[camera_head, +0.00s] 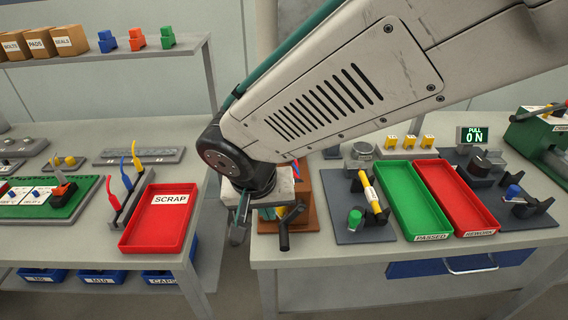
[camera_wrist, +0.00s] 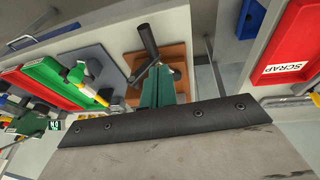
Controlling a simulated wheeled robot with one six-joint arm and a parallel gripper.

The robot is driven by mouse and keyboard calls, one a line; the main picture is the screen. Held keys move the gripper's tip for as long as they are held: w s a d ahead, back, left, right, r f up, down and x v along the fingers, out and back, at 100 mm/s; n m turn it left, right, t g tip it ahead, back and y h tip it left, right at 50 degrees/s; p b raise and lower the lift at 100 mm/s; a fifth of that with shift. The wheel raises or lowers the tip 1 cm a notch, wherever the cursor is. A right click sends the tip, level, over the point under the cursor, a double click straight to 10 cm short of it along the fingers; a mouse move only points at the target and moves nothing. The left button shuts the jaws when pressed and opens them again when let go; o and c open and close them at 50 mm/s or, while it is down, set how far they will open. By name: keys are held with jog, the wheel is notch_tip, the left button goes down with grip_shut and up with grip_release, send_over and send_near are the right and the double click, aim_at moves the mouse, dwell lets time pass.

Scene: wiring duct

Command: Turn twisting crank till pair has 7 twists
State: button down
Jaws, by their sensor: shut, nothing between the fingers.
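The twisting crank (camera_head: 284,238) shows in the head view as a dark bent arm with a handle, on a brown base (camera_head: 306,205) at the right bench's left end. In the wrist view the crank (camera_wrist: 147,38) stands out over the brown base (camera_wrist: 174,58). My gripper (camera_head: 243,208) is shut and empty, pointing down just left of the crank in the head view. Its teal fingers show in the wrist view (camera_wrist: 158,84), close to the crank; I cannot tell whether they touch. My arm hides most of the twisting device. The wire pair and its twists cannot be made out.
A gap separates the two benches. A red scrap tray (camera_head: 158,232) sits on the left bench. Right of the crank are a grey fixture plate (camera_head: 352,232), a green passed tray (camera_head: 411,207) and a red rework tray (camera_head: 460,203).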

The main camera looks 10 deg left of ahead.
aim_at(283, 235)
jog(key=x, duration=0.4)
jog(key=s+d+x, duration=0.1)
jog(key=x, duration=0.1)
jog(key=shift+w+d+f, duration=0.1)
jog(key=shift+d+f, duration=0.05)
jog(key=shift+f, duration=0.25)
jog(key=shift+d+f+h, duration=0.15)
jog(key=shift+f+h, duration=0.25)
jog(key=shift+f, duration=0.2)
jog(key=shift+r, duration=0.15)
